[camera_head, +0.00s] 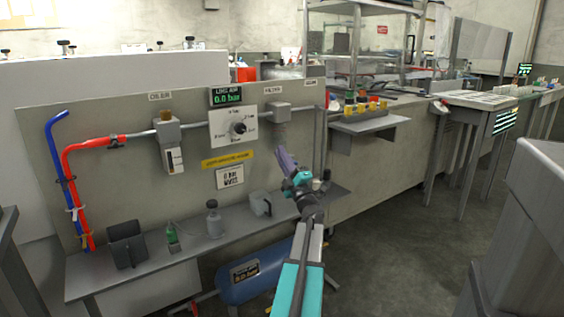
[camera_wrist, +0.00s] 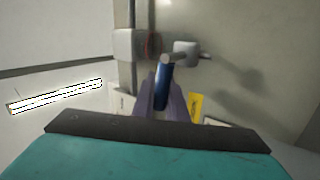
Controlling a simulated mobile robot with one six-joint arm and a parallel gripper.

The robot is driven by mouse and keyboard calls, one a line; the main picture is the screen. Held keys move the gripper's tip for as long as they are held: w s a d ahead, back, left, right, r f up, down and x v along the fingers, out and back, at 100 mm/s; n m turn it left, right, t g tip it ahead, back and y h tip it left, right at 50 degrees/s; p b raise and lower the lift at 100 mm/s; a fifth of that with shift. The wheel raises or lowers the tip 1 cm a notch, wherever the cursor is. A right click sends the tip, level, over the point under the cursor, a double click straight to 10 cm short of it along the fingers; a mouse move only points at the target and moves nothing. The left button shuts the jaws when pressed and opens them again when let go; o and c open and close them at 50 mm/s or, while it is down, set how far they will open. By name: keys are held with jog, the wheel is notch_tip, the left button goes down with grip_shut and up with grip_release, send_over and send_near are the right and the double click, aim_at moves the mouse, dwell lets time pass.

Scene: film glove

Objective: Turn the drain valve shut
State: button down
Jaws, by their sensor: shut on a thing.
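In the wrist view, my gripper (camera_wrist: 163,100) has its two purple fingers closed on a blue bar-shaped piece (camera_wrist: 162,82), which looks like the drain valve's handle. A short grey cylinder (camera_wrist: 187,52) and a pale block with a reddish ring (camera_wrist: 130,43) lie just beyond it. In the head view, my gripper (camera_head: 281,154) reaches up to the panel, just below the grey filter block (camera_head: 279,108). There the fingers hide the held piece, so I cannot tell the valve's exact angle.
A shelf (camera_head: 190,245) below holds bottles and boxes. A blue tank (camera_head: 252,275) sits underneath. Open floor (camera_head: 400,250) lies to the right.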

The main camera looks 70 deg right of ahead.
jog(key=shift+w+a+f+n+t+y+b, duration=0.1)
jog(key=shift+w+f+n+t+y+b, duration=0.1)
jog(key=shift+n+t+y+b, duration=0.4)
jog(key=shift+w+f+n+t+y+p, duration=0.15)
jog(key=shift+n+y, duration=0.25)
jog(key=shift+n, duration=0.5)
jog(key=shift+s, duration=0.1)
jog(key=c, duration=1.8)
grip_release()
jog(key=shift+o, duration=0.2)
jog(key=shift+s, duration=0.1)
